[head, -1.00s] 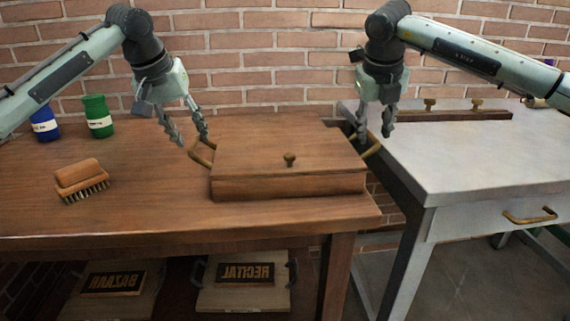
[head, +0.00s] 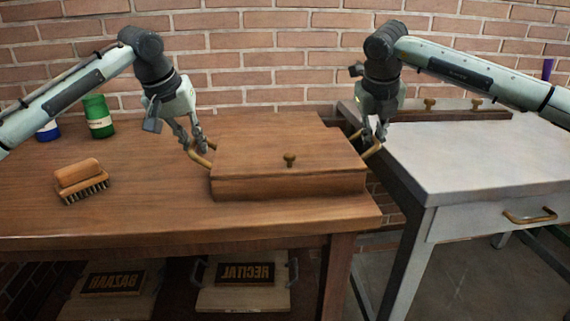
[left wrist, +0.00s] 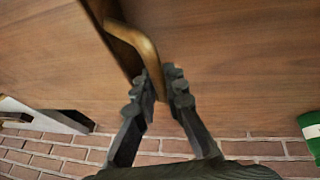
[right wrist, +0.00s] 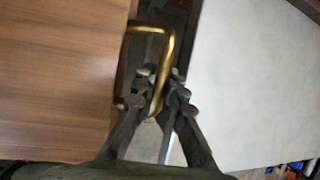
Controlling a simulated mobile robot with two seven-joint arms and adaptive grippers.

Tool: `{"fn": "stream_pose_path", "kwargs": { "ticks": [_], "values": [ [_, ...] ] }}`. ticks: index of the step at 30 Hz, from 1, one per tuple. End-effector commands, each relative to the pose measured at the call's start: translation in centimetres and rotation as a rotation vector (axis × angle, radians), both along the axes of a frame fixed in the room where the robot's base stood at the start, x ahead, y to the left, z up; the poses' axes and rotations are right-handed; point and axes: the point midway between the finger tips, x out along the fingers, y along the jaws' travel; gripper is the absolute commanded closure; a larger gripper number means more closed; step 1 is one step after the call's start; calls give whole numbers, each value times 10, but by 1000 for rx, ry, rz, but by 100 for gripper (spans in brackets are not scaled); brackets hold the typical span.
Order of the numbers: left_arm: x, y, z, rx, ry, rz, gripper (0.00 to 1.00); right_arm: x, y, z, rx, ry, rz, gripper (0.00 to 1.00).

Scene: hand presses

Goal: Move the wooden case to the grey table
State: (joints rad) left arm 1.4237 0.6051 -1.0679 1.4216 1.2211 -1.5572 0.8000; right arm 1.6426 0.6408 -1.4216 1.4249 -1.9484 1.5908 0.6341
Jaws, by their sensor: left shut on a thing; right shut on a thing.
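My left gripper (head: 196,146) is shut on the left handle (left wrist: 137,45). My right gripper (head: 375,140) is shut on the right handle (right wrist: 165,62), over the gap between the tables. The grey table (head: 470,160) stands to the right, apart from the brown one.
A brush (head: 80,180), a green jar (head: 98,116) and a blue jar (head: 48,130) stand left on the brown table (head: 150,205). A wooden rail with brass knobs (head: 450,114) lies along the grey table's back; its front top is clear.

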Motion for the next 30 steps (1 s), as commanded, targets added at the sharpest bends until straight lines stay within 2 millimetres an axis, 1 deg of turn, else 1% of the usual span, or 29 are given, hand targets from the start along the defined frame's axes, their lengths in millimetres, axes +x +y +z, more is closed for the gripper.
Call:
{"fn": "stream_pose_path", "kwargs": {
  "ticks": [14,19,23,30],
  "values": [
    [0,0,0,0,0,0,100,0,0,0,0,0,0,100],
    [0,0,5,-2,-4,0,100,1,0,6,1,-5,0,100],
    [0,0,13,-2,-4,0,100,1,0,13,1,-5,0,100],
    [0,0,36,-2,-4,0,100,1,0,36,1,-5,0,100]
  ]
}}
